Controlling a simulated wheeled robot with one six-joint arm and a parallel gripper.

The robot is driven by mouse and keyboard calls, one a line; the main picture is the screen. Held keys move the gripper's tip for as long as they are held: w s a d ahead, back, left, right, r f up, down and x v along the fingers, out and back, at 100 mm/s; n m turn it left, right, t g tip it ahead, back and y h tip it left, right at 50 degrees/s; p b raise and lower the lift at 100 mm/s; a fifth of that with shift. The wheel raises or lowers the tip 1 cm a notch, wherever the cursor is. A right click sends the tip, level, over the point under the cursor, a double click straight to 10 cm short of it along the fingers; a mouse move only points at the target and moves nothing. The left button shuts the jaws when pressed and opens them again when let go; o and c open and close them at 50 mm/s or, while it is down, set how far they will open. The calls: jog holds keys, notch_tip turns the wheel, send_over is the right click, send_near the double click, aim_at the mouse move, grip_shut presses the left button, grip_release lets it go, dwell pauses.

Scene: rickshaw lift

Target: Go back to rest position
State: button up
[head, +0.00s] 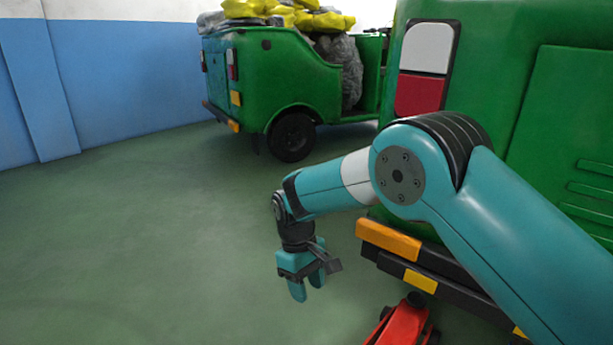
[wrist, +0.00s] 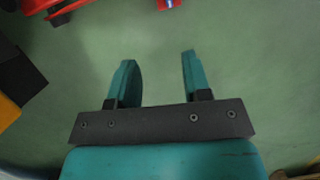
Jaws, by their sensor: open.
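My gripper (head: 307,285) hangs down over the green floor at the end of my teal arm, left of the near rickshaw's rear bumper. In the wrist view my gripper (wrist: 158,75) shows its two teal fingers apart, with nothing but floor between them. The near green rickshaw (head: 475,90) fills the right side of the head view, partly hidden by my arm. A red jack (head: 402,322) is on the floor by its bumper, cut off by the bottom edge. Red parts (wrist: 60,8) also show at the top left of the wrist view.
A second green rickshaw (head: 275,75) loaded with grey and yellow bags (head: 285,14) stands behind. The near rickshaw's black bumper (head: 440,268) is close to the right of my gripper. A blue and white wall (head: 125,75) is at the left. The floor (head: 130,230) at left is clear.

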jog(key=s+d+r+m+t+y+p, duration=0.15)
jog(key=s+d+r, duration=0.25)
jog(key=r, duration=0.7)
jog(key=s+d+r+n+g+y+p, duration=0.1)
jog(key=s+d+r+p, duration=0.3)
jog(key=r, duration=0.7)
jog(key=s+d+r+m+t+y+p, duration=0.15)
jog(key=s+d+r, duration=0.3)
jog(key=s, duration=0.55)
jog(key=s+d+r+m+y+p, duration=0.1)
jog(key=s+d+r+y+p, duration=0.3)
jog(key=s, duration=0.6)
notch_tip(320, 180, up, 39)
jog(key=a+h+p, duration=0.1)
jog(key=h+p, duration=0.1)
jog(key=p, duration=3.5)
jog(key=shift+w+a, duration=0.25)
jog(key=shift+w, duration=0.15)
jog(key=shift+f, duration=0.1)
jog(key=shift+d, duration=0.1)
